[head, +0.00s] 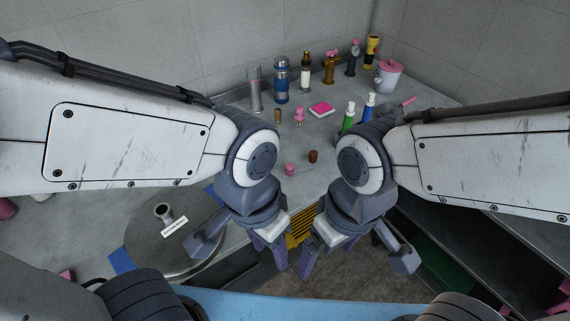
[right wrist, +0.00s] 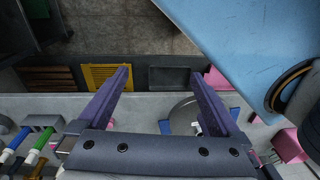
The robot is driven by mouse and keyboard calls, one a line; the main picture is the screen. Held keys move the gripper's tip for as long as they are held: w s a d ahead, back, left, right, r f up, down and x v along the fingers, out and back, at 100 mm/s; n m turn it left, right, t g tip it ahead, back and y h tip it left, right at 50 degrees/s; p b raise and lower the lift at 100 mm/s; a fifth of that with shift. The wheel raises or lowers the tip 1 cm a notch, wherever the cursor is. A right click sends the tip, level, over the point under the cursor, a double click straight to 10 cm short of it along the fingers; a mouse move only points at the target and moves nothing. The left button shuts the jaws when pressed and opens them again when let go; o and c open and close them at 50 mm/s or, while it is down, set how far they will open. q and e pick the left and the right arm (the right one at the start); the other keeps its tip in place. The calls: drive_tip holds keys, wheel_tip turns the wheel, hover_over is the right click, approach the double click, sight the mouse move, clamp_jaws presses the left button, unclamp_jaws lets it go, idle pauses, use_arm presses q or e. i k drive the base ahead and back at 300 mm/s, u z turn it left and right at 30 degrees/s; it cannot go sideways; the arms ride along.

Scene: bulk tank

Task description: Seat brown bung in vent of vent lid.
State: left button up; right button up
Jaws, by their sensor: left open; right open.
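The brown bung (head: 313,156) stands on the grey worktop between my two arms, beside a pink piece. The vent lid (head: 188,262) is a round grey metal disc at the left front of the worktop. Its vent (head: 163,211) is a short upright pipe with a dark opening, beside a white label. The lid also shows, partly hidden by a finger, in the right wrist view (right wrist: 181,112). My left gripper (head: 269,254) is open and empty, right of the lid. My right gripper (head: 325,258) is open and empty near the worktop's front edge. Both point downward, apart from the bung.
A pink piece (head: 290,169) stands left of the bung. A tan cork-like piece (head: 277,116), a pink box (head: 321,109), bottles and a pink-lidded pot (head: 388,76) stand farther back. Green and blue markers (head: 348,115) stand at the right. A yellow grille (head: 299,227) lies below the front edge.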

sight(154, 236)
drive_tip(key=z, duration=0.5)
drive_tip(key=k, duration=1.2)
drive_tip(key=z, duration=0.45)
drive_tip(key=i, duration=1.35)
drive_tip(key=u, duration=1.15)
drive_tip(key=i, duration=0.6)
drive_tip(key=u, duration=0.45)
